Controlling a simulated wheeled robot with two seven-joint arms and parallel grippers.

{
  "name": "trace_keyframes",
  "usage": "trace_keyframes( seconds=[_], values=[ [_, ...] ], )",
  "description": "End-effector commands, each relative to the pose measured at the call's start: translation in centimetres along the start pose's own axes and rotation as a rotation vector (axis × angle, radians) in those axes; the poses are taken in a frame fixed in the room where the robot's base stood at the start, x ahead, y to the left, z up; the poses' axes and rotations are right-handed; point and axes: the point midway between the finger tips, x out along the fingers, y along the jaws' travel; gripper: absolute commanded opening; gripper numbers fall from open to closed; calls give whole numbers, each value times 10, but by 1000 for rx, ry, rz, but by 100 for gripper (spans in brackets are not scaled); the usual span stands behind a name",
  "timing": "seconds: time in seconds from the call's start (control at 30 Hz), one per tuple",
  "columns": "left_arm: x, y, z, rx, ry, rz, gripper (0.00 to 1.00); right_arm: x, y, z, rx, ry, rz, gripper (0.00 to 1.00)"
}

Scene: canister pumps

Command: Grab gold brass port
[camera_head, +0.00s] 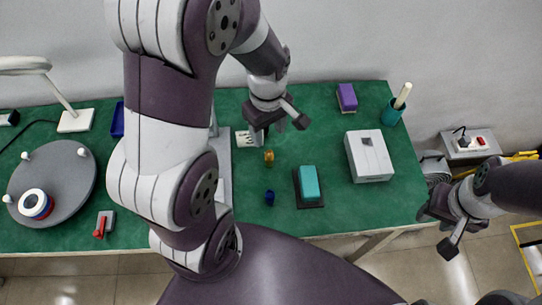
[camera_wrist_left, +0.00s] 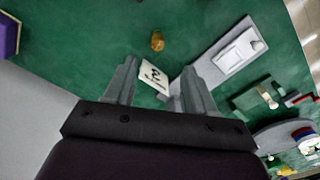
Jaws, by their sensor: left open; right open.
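The gold brass port (camera_head: 269,156) is a small gold piece standing on the green table top, near the middle of the head view. It also shows in the left wrist view (camera_wrist_left: 157,41), beyond the fingertips and roughly centred between them. My left gripper (camera_head: 281,127) is open and empty above the table, just behind the port in the head view. Its two fingers also show in the left wrist view (camera_wrist_left: 158,72), apart with nothing between them touching. My right gripper (camera_head: 437,232) is open and empty, off the table's right front edge.
A printed white card (camera_head: 245,138) lies left of the port. A small blue piece (camera_head: 269,197) and a teal block (camera_head: 309,183) stand nearer the front. A white box (camera_head: 369,157), purple box (camera_head: 347,97) and teal cup (camera_head: 391,113) are to the right. A grey turntable (camera_head: 60,170) is far left.

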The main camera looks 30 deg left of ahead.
Motion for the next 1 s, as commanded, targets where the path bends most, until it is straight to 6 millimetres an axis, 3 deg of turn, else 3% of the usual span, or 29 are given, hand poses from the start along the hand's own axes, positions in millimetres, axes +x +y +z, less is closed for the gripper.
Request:
trace_keyframes(
  seconds=[0.1, 0.27, 0.5, 0.77, 0.8, 0.93, 0.97, 1.0],
  values=[
    [28, 0, 0, 1, -2, -3, 55, 4, 0, 0, 0, 0, 0, 43],
    [46, 0, 0, 2, -1, -1, 55, 5, 0, 0, 0, 0, 0, 43],
    [88, -2, -1, 4, -1, 0, 55, 8, 0, 1, 0, 0, 0, 43],
    [94, -2, -1, 4, 1, 2, 55, 7, 0, 1, 0, 0, 0, 43],
    [94, -2, -1, 4, 1, 2, 48, 7, 0, 1, 0, 0, 0, 43],
    [94, -2, -1, 4, 1, 2, 6, 7, 0, 1, 0, 0, 0, 43],
    [94, -2, -1, 4, 1, 2, 0, 7, 0, 1, 0, 0, 0, 43],
    [93, -2, -1, 4, 1, 2, 0, 7, 0, 1, 0, 0, 0, 43]
  ],
)
